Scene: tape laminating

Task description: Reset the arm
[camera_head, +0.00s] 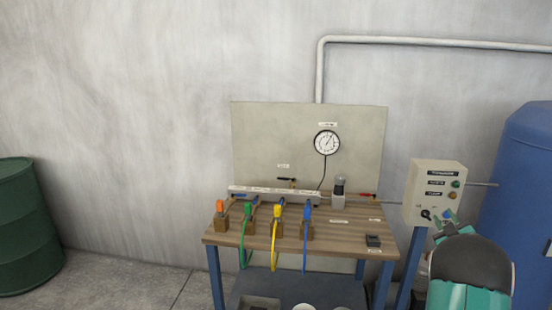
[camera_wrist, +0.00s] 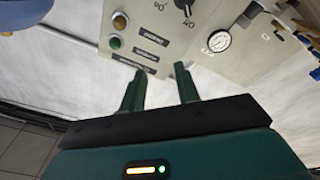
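My gripper (camera_wrist: 158,85) shows in the wrist view with its two green fingers apart and nothing between them. In the head view my gripper (camera_head: 446,222) is at the lower right, in front of the control box (camera_head: 434,180) and partly hidden by my own arm. I cannot tell whether the fingers touch the box.
A blue tank (camera_head: 520,170) stands right, a green barrel (camera_head: 25,225) left. The floor (camera_head: 130,280) between barrel and bench is clear.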

